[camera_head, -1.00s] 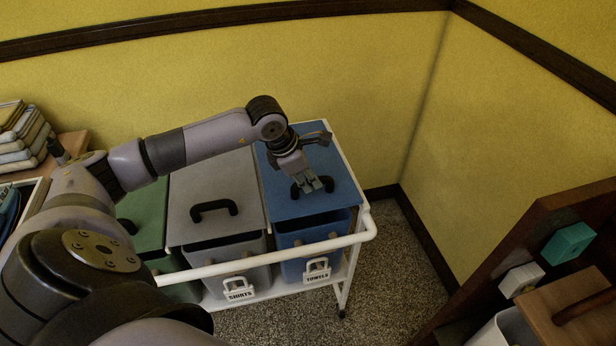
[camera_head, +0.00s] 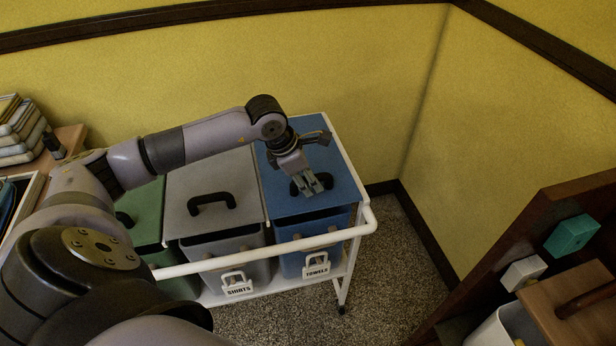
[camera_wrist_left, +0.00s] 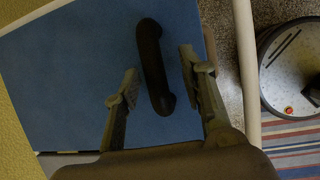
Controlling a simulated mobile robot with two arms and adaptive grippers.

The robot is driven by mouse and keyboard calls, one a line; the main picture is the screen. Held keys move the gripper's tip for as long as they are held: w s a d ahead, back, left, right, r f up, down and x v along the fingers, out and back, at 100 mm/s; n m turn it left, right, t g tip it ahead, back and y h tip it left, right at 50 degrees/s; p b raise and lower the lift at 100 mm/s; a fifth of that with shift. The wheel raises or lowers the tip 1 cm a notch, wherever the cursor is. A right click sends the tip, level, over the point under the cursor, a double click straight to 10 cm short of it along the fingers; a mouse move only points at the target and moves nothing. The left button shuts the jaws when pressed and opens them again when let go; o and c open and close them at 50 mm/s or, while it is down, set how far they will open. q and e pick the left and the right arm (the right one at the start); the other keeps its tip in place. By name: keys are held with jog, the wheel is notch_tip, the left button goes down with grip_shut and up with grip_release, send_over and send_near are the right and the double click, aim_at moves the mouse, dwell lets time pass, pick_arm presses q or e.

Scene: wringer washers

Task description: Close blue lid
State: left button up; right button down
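The blue lid (camera_head: 342,184) lies over the blue bin (camera_head: 296,264) at the right end of the white cart. A dark gap shows under its front edge, so I cannot tell whether it is fully down. Its black handle (camera_head: 295,188) is partly hidden by my left gripper (camera_head: 312,184). In the left wrist view the handle (camera_wrist_left: 153,65) lies between the spread fingertips of the gripper (camera_wrist_left: 160,78), with space on both sides. The gripper is open and empty above the blue lid (camera_wrist_left: 75,80). My right gripper is not in view.
A grey-lidded bin (camera_head: 205,182) and a green-lidded bin (camera_head: 146,207) stand to the left. The white cart rail (camera_head: 250,256) runs in front. A yellow wall is behind. A dark wooden shelf (camera_head: 560,205) stands at the right, with open floor (camera_head: 390,265) between.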

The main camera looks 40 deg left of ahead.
pick_arm(q)
jog(key=v, duration=1.2)
